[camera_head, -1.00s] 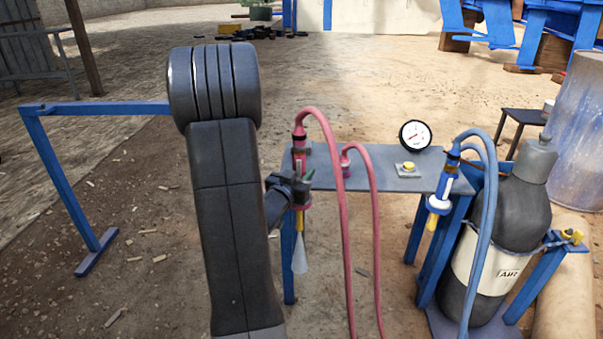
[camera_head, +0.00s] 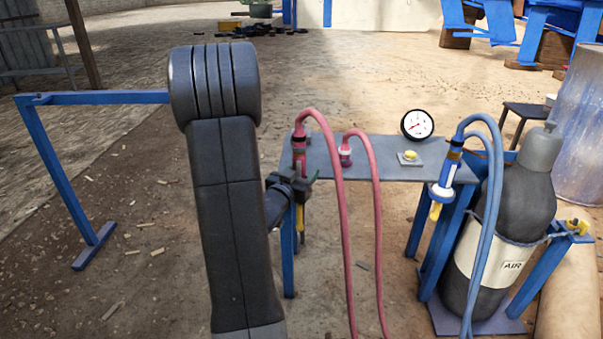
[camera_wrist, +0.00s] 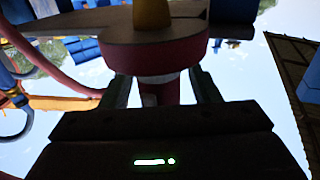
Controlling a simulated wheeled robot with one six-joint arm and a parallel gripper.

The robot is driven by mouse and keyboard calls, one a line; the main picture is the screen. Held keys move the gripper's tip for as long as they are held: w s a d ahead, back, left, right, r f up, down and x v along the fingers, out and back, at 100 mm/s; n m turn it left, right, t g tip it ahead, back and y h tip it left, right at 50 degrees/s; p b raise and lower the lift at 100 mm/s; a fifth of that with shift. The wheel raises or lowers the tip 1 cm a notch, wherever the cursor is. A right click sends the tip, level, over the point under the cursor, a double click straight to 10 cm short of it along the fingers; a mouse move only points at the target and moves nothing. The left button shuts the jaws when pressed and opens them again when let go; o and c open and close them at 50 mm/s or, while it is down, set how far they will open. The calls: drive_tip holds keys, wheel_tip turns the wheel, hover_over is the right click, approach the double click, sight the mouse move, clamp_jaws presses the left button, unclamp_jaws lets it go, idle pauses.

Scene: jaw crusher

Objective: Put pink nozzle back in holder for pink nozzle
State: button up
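The pink nozzle (camera_head: 299,150), with a pink hose looping from its top, hangs upright at the left end of the grey table. Its yellow tip (camera_head: 300,220) points down below my gripper (camera_head: 292,186). In the wrist view, my gripper's fingers (camera_wrist: 162,88) stand either side of a narrow red body, with light gaps beside it, so it looks open. A pink disc (camera_wrist: 155,52) and a yellow part (camera_wrist: 152,14) are just beyond the fingers. Whether the disc belongs to the nozzle or its holder, and how far it is seated, I cannot tell.
The grey table (camera_head: 370,167) carries a gauge (camera_head: 417,125), a yellow button (camera_head: 410,156) and a second pink hose fitting (camera_head: 345,155). A blue nozzle (camera_head: 444,185) hangs at its right, near a dark gas cylinder (camera_head: 520,205).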

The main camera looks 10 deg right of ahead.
drive_tip(key=p+v, duration=0.2)
drive_tip(key=v, duration=1.1)
drive_tip(key=shift+s+a, duration=0.25)
drive_tip(key=shift+a, duration=0.05)
drive_tip(key=shift+w+d, duration=0.1)
drive_tip(key=b+x, duration=0.2)
drive_tip(key=x, duration=1.1)
drive_tip(key=shift+w+d+f, duration=0.1)
drive_tip(key=shift+w+d, duration=0.1)
drive_tip(key=shift+d, duration=0.1)
drive_tip(key=shift+r+p, duration=0.45)
drive_tip(key=shift+r, duration=0.1)
drive_tip(key=shift+a+r, duration=0.1)
drive_tip(key=shift+r, duration=0.2)
drive_tip(key=shift+f, duration=0.1)
